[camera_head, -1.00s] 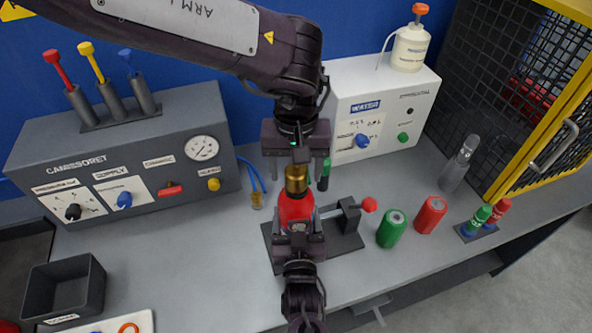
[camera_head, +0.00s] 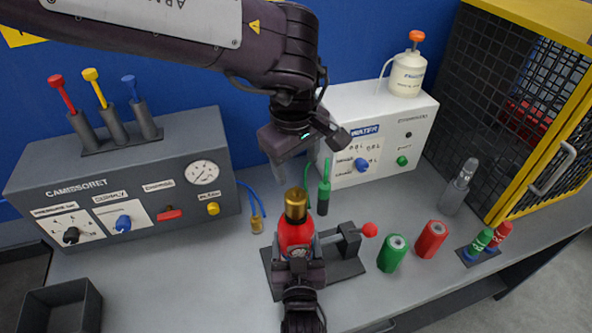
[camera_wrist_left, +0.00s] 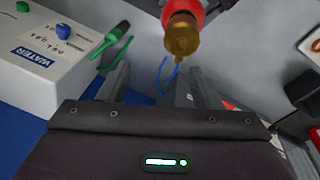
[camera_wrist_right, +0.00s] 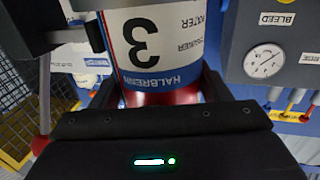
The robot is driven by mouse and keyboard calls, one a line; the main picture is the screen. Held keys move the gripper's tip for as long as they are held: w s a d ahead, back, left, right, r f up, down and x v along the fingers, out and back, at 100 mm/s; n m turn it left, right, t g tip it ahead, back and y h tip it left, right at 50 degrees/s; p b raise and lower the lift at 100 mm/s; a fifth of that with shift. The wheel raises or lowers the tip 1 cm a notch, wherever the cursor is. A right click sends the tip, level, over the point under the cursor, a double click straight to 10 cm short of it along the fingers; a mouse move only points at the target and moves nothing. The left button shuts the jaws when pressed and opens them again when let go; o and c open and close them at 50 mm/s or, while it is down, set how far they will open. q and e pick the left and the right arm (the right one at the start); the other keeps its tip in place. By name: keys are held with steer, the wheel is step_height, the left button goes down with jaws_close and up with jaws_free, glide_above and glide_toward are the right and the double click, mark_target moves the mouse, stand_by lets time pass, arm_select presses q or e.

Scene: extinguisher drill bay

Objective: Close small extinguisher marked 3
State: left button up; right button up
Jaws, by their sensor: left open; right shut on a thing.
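The small extinguisher (camera_head: 295,236) is red with a brass cap (camera_head: 296,204) on top, and stands upright at the dark clamp stand (camera_head: 349,268). A big 3 shows on its label (camera_wrist_right: 158,42) in the right wrist view. My right gripper (camera_head: 298,250) is shut around its body from the front. My left gripper (camera_head: 299,162) is open and empty, tilted, behind and above the cap and apart from it. The left wrist view shows the brass cap (camera_wrist_left: 183,36) beyond the open fingers. I cannot tell how tightly the cap sits.
The grey control panel (camera_head: 125,180) stands left and the white water unit (camera_head: 372,135) behind right. A green-handled tool (camera_head: 324,190) is close behind the extinguisher. Green (camera_head: 392,253) and red (camera_head: 431,239) cylinders stand right, near the mesh cage (camera_head: 520,110).

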arm_select(q)
steer(key=m, duration=0.6)
steer(key=s+m, duration=0.1)
steer(key=m, duration=0.6)
steer(key=m+g, duration=0.1)
steer(key=m, duration=0.6)
steer(key=shift+s+d, duration=0.2)
steer(key=shift+d, duration=0.15)
steer(key=n, duration=0.4)
steer(key=s+n, duration=0.1)
steer(key=n, duration=0.1)
steer(key=shift+a+n+g, duration=0.4)
